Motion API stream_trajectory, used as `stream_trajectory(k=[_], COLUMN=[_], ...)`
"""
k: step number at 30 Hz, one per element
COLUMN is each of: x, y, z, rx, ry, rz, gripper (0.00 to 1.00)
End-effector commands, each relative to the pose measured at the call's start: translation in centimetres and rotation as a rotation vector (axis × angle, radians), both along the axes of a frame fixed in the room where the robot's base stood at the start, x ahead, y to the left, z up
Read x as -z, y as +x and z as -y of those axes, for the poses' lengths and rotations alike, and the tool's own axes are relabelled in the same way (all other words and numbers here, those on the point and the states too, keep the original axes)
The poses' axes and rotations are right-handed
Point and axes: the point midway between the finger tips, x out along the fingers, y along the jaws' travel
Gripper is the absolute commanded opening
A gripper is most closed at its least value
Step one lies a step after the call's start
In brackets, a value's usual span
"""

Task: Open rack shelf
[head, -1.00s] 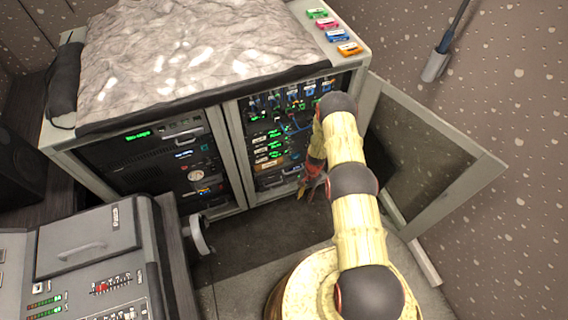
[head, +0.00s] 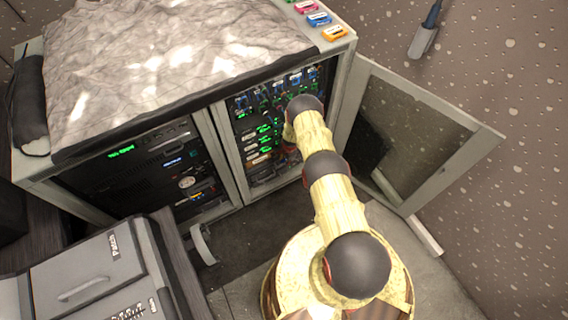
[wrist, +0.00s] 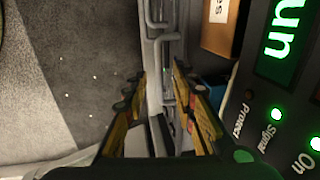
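The rack cabinet (head: 231,150) shows in the head view, with a left bay of dark units and a right bay (head: 262,125) of green-lit units. The right bay's mesh door (head: 415,135) stands swung open to the right. In the head view my arm covers part of the right bay and hides my gripper. In the wrist view my gripper (wrist: 158,82) has its two fingers apart. A grey metal handle (wrist: 155,40) on the rack front lies just beyond and between the fingertips. I cannot tell whether the fingers touch it.
A control desk (head: 85,270) stands at the lower left. Coloured cassettes (head: 319,19) lie on the cabinet top, beside a crumpled grey cover (head: 180,55). A patterned wall (head: 510,90) bounds the right.

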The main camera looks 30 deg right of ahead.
Motion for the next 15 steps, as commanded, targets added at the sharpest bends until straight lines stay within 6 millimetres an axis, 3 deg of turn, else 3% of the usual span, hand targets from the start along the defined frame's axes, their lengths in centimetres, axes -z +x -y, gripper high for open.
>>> stream_trajectory(k=[1,6,15], x=[1.2,3.2,4.4], y=[0.1,0.5,0.9], z=[-0.1,-0.1,-0.1], rx=[-0.001,-0.002,-0.002], ry=[0.000,0.001,0.001], rz=[0.000,0.000,0.000], gripper=[0.27,0.27,0.27])
